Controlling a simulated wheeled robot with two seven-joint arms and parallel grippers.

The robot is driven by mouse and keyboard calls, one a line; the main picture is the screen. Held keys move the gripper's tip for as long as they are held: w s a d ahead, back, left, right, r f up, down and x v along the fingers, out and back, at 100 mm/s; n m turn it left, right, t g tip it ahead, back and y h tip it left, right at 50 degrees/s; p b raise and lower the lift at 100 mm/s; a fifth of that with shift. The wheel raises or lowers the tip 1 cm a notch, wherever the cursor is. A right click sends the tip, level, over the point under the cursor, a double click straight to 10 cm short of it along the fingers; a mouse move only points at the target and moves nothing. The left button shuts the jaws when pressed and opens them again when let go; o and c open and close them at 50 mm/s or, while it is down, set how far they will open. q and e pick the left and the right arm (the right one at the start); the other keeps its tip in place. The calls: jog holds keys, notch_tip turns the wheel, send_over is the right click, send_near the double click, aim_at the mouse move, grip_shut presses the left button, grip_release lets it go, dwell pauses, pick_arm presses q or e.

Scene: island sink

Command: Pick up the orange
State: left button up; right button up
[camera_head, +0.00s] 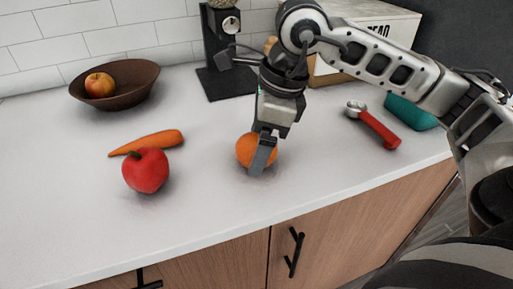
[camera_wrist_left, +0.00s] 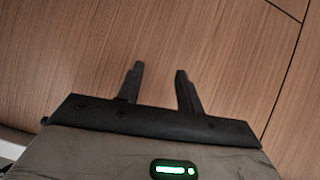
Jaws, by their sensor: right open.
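The orange (camera_head: 245,151) sits on the white countertop, in the middle of the head view. My right gripper (camera_head: 263,155) reaches down over it from above, with one dark finger in front of the orange and hiding part of it. The right gripper is open; whether a finger touches the orange I cannot tell. My left gripper (camera_wrist_left: 160,90) shows only in the left wrist view, with its two dark fingers apart and nothing between them, facing wood cabinet panels.
A red apple-like fruit (camera_head: 146,171) and a carrot (camera_head: 158,140) lie left of the orange. A brown bowl (camera_head: 125,88) holding a fruit (camera_head: 99,85) stands at the back left. A red-handled tool (camera_head: 378,130), a teal container (camera_head: 412,113) and a bread box (camera_head: 395,22) are right.

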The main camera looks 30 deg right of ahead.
jog(key=shift+x, duration=0.95)
jog(key=c, duration=1.2)
jog(key=shift+r, duration=0.1)
